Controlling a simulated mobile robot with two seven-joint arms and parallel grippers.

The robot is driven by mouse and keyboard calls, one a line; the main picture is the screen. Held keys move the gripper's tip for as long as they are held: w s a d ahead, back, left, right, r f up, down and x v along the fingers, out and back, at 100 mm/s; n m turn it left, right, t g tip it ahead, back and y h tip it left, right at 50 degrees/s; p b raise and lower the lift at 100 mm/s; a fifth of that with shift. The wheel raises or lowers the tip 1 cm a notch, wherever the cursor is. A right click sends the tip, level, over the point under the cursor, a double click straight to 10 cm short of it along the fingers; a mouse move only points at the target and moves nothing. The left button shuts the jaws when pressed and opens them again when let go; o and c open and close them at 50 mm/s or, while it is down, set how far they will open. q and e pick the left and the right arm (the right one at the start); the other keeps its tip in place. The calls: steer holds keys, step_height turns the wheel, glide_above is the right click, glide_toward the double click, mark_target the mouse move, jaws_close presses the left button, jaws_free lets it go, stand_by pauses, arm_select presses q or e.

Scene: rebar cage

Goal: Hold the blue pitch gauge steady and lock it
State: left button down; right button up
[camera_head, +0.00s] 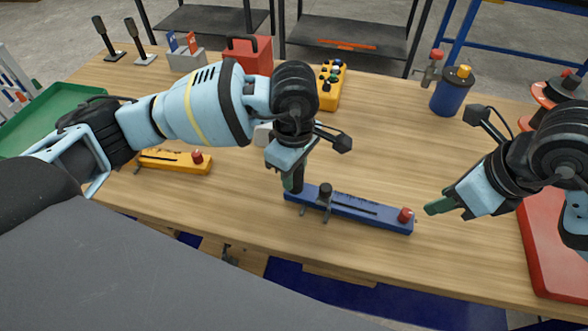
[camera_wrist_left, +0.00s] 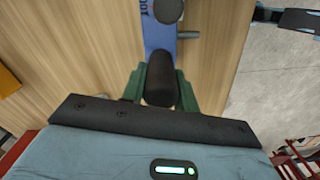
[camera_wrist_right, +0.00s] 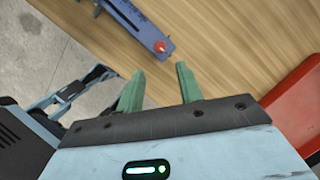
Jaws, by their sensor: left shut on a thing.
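The blue pitch gauge (camera_head: 345,207) lies on the wooden table, with a black knob (camera_head: 325,190) on its slotted bar and a red knob (camera_head: 405,215) at its right end. My left gripper (camera_head: 293,184) is at the gauge's left end. In the left wrist view its green fingers (camera_wrist_left: 159,88) are shut on the gauge's black post (camera_wrist_left: 160,77). My right gripper (camera_head: 439,207) is open and empty, just right of the red end. The right wrist view shows the red knob (camera_wrist_right: 160,47) beyond its parted fingers (camera_wrist_right: 159,85).
A yellow gauge (camera_head: 175,161) lies at left and a red tray (camera_head: 545,235) at right. Behind stand a yellow button box (camera_head: 331,90), a red toolbox (camera_head: 249,55) and a blue canister (camera_head: 451,93). A green tray (camera_head: 65,105) is far left. The table's middle right is clear.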

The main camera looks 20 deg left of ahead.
mark_target(407, 212)
steer(key=shift+o, duration=0.7)
steer(key=shift+w+a+r+m+g+h, duration=0.35)
steer(key=shift+a+r+m+h, duration=0.3)
steer(key=shift+m, duration=0.8)
steer(key=shift+w+a+r+m+g+h, duration=0.35)
steer(key=shift+a+m+h, duration=0.3)
steer(key=shift+m, duration=0.85)
steer(key=shift+w+a+r+m+g+h, duration=0.3)
steer(key=shift+a+r+m+h, duration=0.4)
steer(key=shift+m, duration=0.75)
steer(key=shift+s+f, duration=0.1)
steer(key=shift+f, duration=0.1)
step_height(407, 212, down, 12)
steer(key=shift+d+r, duration=0.1)
steer(key=shift+d, duration=0.05)
